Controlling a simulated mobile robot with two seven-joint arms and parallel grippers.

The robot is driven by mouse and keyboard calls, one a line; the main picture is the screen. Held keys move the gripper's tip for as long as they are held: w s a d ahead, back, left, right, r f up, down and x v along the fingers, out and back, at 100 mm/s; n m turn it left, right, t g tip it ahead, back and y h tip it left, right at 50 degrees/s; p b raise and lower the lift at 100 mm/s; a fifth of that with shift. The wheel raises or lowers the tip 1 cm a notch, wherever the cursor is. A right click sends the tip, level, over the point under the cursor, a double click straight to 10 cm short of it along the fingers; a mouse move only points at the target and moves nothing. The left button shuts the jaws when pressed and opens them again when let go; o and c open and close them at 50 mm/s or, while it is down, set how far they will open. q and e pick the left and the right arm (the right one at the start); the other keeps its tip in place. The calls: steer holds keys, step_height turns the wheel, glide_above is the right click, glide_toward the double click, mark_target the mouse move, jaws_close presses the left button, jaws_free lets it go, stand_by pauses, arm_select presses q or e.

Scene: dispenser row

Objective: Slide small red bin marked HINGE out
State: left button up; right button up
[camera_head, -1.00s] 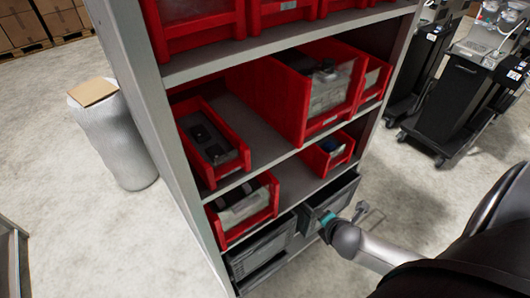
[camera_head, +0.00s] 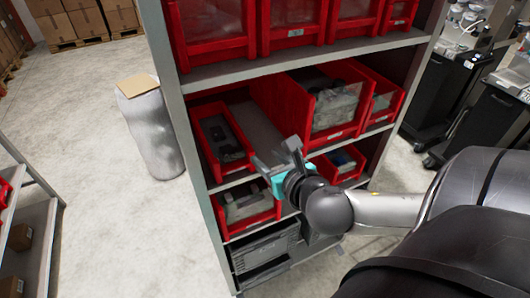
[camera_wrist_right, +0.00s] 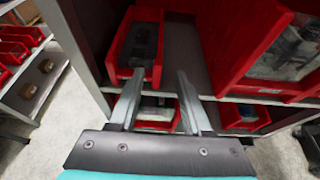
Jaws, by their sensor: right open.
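Several red bins stand on the grey rack; no label is readable, so I cannot tell which is marked HINGE. A narrow red bin (camera_head: 236,167) with dark parts stands left on the middle shelf; it also shows in the right wrist view (camera_wrist_right: 124,72). Below it is a red bin with grey contents (camera_head: 250,226), and to that bin's right a small red bin with a blue item (camera_head: 352,174). My right gripper (camera_head: 279,156) is open and empty in front of the middle shelf, right of the narrow bin. In its wrist view the fingertips (camera_wrist_right: 159,74) point toward the shelf. My left gripper is not in view.
A large red bin (camera_head: 334,132) and a narrower one (camera_head: 386,112) fill the middle shelf's right. More red bins (camera_head: 212,53) stand above. Dark grey bins (camera_head: 265,258) sit lowest. A grey cylinder (camera_head: 152,135) stands left; black carts (camera_head: 482,120) are at right.

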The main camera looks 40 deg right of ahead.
mark_target(246, 140)
steer(key=shift+w+f, duration=0.1)
steer(key=shift+w, duration=0.05)
steer(key=b+x, duration=0.1)
steer(key=x, duration=1.4)
jaws_close()
stand_by(0.5)
steer(key=shift+f, duration=0.15)
stand_by(0.9)
